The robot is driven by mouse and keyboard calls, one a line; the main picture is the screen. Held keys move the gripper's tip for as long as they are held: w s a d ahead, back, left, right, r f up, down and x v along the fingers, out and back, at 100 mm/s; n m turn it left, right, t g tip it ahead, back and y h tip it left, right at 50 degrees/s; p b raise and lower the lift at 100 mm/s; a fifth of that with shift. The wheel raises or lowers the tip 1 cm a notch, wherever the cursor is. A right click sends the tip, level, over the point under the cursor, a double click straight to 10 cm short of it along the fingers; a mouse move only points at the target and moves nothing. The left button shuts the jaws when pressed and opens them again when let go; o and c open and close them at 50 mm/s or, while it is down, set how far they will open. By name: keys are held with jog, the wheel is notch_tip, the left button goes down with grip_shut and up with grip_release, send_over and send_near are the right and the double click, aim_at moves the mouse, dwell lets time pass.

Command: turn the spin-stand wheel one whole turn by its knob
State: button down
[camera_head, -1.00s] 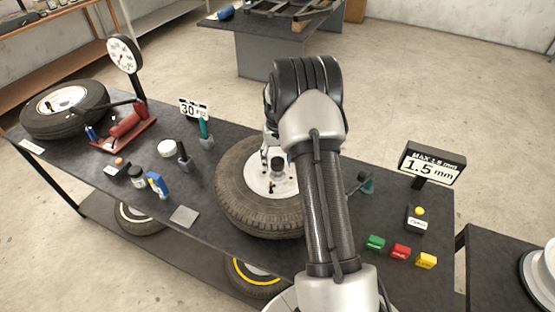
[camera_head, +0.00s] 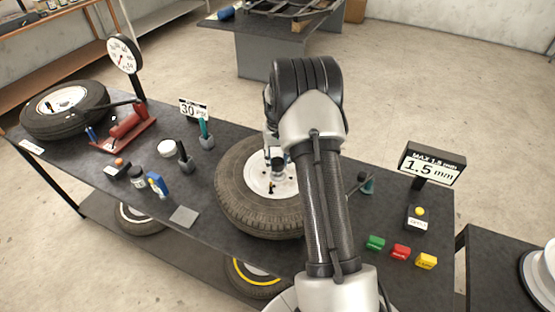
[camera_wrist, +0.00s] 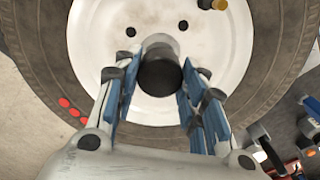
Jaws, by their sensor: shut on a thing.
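The spin-stand wheel, a dark tyre (camera_head: 232,185) on a white rim, lies flat on the bench, partly hidden by my arm. It also fills the wrist view, where its white rim (camera_wrist: 210,50) has dark holes. The knob, a dark upright cylinder (camera_wrist: 160,76), stands on the rim between my blue finger pads. My gripper (camera_wrist: 155,88) is shut on the knob. In the head view my gripper (camera_head: 274,157) is over the rim, mostly hidden behind my wrist.
A display reading 1.5 mm (camera_head: 432,165) stands to the right, above green, red and yellow blocks (camera_head: 400,251). A grey plate (camera_head: 184,216) lies near the front edge.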

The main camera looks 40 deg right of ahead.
jog(key=shift+n, duration=1.6)
jog(key=c, duration=1)
grip_release()
notch_tip(320, 180, up, 12)
jog(key=shift+r, duration=0.1)
